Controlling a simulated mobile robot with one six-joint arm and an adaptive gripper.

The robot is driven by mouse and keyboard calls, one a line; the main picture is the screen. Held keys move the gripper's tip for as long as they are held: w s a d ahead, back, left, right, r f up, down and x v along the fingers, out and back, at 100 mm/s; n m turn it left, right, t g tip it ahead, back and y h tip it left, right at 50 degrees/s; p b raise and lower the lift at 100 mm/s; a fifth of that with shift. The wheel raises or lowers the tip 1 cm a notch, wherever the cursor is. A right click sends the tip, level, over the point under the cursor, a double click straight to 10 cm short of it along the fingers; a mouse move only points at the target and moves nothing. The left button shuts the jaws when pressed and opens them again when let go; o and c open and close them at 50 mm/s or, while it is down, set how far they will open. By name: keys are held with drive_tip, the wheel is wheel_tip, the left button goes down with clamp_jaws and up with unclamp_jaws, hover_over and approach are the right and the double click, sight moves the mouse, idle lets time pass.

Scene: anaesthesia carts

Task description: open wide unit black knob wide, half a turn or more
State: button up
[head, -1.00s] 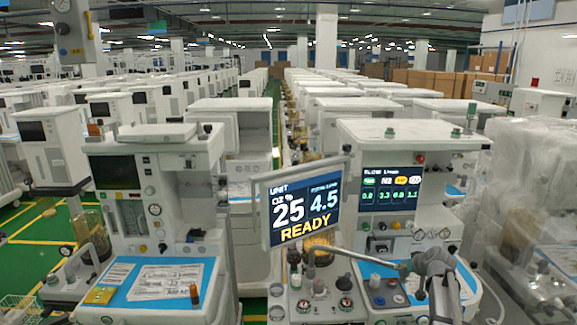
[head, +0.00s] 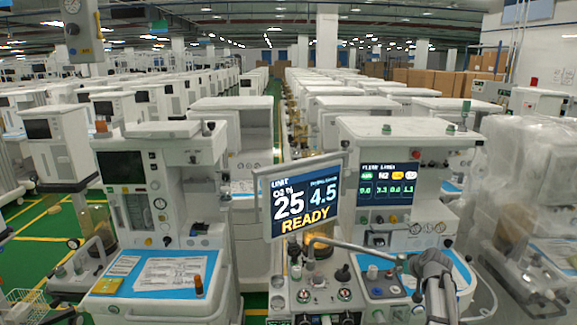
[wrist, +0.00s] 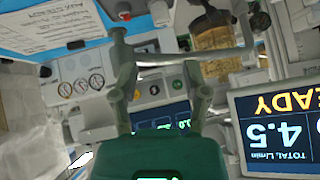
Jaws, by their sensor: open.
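The wide unit (head: 415,205) is the white cart with a lit screen at the right in the head view. A black knob (head: 343,273) stands on the front deck of equipment below the READY display (head: 302,198). Several other dials and knobs sit around it. My gripper (wrist: 158,48) is open and empty in the wrist view, its fingers spread on either side of a panel with small round buttons. I cannot tell which dark knob in the wrist view is the black one. In the head view my arm (head: 437,285) reaches the deck's right side; the fingertips are not clear there.
A pale rod (head: 350,247) runs across above the deck, below the display. The display also shows upside down in the wrist view (wrist: 283,133). A gold-coloured canister (wrist: 215,42) stands close to the right finger. Plastic-wrapped equipment (head: 515,190) stands at the right, another cart (head: 165,180) at the left.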

drive_tip(key=s+a+f+g+h, duration=0.1)
drive_tip(key=s+a+g, duration=0.3)
drive_tip(key=s+a, duration=0.6)
drive_tip(key=s+a+f+g+h, duration=0.1)
drive_tip(key=s+a+f+g, duration=0.3)
drive_tip(key=s+a, duration=0.6)
drive_tip(key=s, duration=0.5)
drive_tip(key=shift+a+g, duration=0.3)
drive_tip(key=shift+a, duration=0.1)
drive_tip(key=shift+s+f, duration=0.1)
